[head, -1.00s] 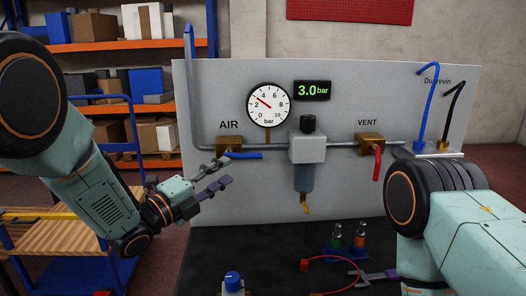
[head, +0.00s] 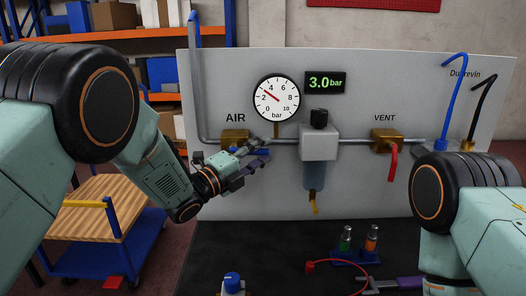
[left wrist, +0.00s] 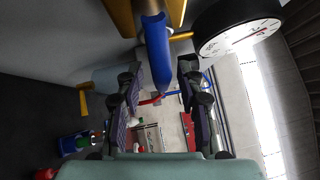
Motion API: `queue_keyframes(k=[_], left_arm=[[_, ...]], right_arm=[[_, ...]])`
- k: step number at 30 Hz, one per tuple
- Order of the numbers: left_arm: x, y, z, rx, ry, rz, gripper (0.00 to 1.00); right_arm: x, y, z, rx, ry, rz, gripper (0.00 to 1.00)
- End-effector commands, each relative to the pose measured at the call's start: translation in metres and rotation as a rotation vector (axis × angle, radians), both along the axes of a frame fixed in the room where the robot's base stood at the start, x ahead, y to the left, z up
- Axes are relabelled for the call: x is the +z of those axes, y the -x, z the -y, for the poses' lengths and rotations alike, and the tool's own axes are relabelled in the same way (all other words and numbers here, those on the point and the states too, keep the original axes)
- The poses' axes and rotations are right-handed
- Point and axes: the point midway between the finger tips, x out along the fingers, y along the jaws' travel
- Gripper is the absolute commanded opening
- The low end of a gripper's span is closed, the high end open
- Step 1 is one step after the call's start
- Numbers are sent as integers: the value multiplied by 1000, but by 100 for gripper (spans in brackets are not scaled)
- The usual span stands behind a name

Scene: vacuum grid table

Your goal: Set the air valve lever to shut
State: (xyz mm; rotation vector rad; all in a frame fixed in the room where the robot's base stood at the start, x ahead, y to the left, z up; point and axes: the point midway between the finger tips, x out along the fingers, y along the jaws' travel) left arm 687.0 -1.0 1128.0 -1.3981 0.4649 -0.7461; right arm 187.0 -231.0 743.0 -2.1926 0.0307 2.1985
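The AIR valve (head: 234,138) is a brass body on the panel's pipe at left. Its blue lever (left wrist: 158,48) lies roughly horizontal, along the pipe, and is mostly hidden behind my left gripper in the head view. My left gripper (head: 266,153) is at the lever. In the left wrist view its two fingers (left wrist: 160,98) are apart, with the lever's end between or just ahead of them; contact is not clear. My right gripper (head: 384,285) is low over the dark table at bottom right, partly hidden by my arm.
A dial gauge (head: 277,98) and a green display (head: 325,82) reading 3.0 bar sit above the pipe. A filter unit (head: 319,145) and the VENT valve with its hanging red lever (head: 393,164) are to the right. Vials and a red cable lie below.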

Motion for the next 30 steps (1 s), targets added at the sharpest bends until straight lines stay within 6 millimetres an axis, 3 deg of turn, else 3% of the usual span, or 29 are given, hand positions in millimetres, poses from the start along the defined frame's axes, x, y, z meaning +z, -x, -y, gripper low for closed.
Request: queue_keyframes(k=[11,24,30], left_arm=[[0,-6,7,0,1,-1,36],[1,-6,6,1,2,0,0],[1,-6,6,2,1,1,0]], right_arm=[[0,0,0,1,0,0,40],[0,0,0,0,0,0,40],[0,0,0,0,0,0,40]])
